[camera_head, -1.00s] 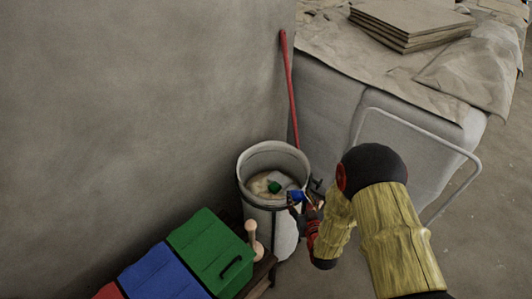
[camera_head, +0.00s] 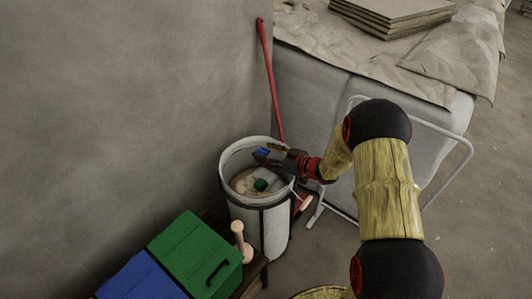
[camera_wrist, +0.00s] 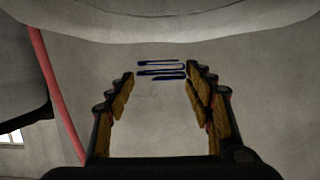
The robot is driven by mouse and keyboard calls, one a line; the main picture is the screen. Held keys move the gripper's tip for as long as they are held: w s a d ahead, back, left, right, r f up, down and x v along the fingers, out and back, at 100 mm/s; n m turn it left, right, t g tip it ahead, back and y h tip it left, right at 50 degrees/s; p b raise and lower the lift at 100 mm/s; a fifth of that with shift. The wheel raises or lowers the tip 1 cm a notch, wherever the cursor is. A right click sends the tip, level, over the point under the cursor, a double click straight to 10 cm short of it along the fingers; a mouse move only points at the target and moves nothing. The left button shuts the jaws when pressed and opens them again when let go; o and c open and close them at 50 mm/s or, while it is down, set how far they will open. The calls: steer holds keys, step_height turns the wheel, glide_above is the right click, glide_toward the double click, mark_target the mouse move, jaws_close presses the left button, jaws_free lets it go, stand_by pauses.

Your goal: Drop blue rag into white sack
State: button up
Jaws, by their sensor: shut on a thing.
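The white sack (camera_head: 258,226) stands open in a dark frame by the wall, with pale stuff and a green item (camera_head: 260,185) inside. My gripper (camera_head: 268,155) reaches in from the right and is over the back part of the sack's mouth. It is shut on the blue rag (camera_head: 262,152), which shows as a small blue patch at the fingertips. In the wrist view, thin dark blue folds of the rag (camera_wrist: 160,70) lie between the fingertips (camera_wrist: 160,82). The sack's pale inside wall (camera_wrist: 235,50) fills much of that view.
A red pole (camera_head: 268,80) leans on the wall behind the sack. Green (camera_head: 200,255) and blue (camera_head: 142,280) lidded bins and a wooden-handled tool (camera_head: 240,240) stand at front left. A covered table (camera_head: 370,120) with stacked boards (camera_head: 395,15) and a metal rail (camera_head: 465,165) are at right.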

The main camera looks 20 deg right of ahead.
step_height(320, 180, down, 5)
steer(key=b, duration=0.3)
steer(key=shift+b, duration=0.3)
steer(key=shift+r, duration=0.1)
steer(key=o, duration=0.9)
steer(key=shift+c, duration=0.2)
steer(key=v, duration=1.2)
steer(key=shift+w+r, duration=0.1)
